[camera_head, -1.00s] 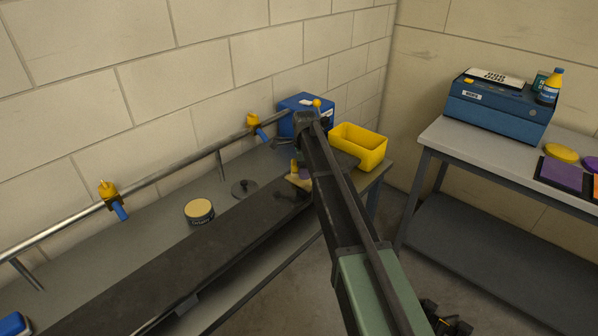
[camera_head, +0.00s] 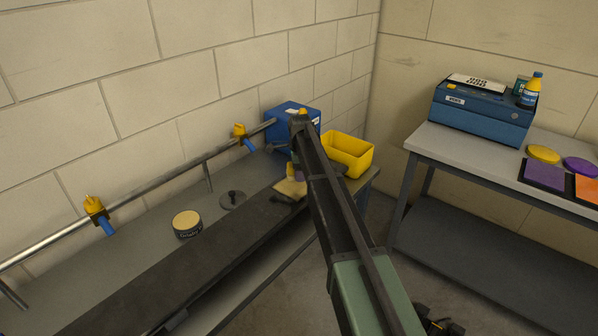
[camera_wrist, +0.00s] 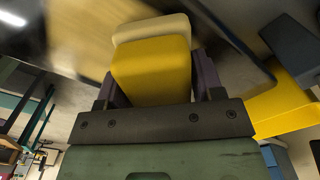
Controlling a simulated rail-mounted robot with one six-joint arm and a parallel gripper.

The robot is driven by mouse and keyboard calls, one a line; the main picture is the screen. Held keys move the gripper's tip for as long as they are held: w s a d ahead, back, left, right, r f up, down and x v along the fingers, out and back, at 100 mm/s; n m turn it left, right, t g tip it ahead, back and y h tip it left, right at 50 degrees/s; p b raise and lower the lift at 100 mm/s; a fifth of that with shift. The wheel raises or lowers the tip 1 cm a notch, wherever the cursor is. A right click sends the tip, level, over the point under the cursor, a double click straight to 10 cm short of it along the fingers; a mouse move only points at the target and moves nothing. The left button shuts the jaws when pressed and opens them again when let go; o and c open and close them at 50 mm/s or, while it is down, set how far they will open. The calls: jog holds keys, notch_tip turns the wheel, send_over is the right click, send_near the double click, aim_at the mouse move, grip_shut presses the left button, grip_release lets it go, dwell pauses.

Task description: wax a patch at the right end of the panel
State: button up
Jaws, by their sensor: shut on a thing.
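The panel (camera_head: 185,270) is a long dark slab running along the bench; its right end lies partly behind my arm. My gripper (camera_wrist: 152,75) is shut on a yellow applicator block (camera_wrist: 150,65) with a cream pad (camera_wrist: 150,27) on its far face. In the head view the cream pad (camera_head: 289,188) shows low over the panel's right part, just left of my arm. I cannot tell whether it touches the panel. An open round wax tin (camera_head: 187,223) with cream wax stands behind the panel, left of a grey disc (camera_head: 232,200) with a knob.
A yellow bin (camera_head: 347,154) and a blue box (camera_head: 291,124) stand at the bench's right end. A rail with yellow and blue fittings (camera_head: 240,131) runs along the wall. A side table (camera_head: 437,143) at right holds a blue case (camera_head: 482,112), a bottle and coloured pads.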

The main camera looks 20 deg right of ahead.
jog(key=shift+r+p, duration=2.4)
jog(key=shift+r, duration=0.35)
notch_tip(320, 180, up, 3)
jog(key=p, duration=0.3)
jog(key=shift+r, duration=0.15)
jog(key=shift+s, duration=0.1)
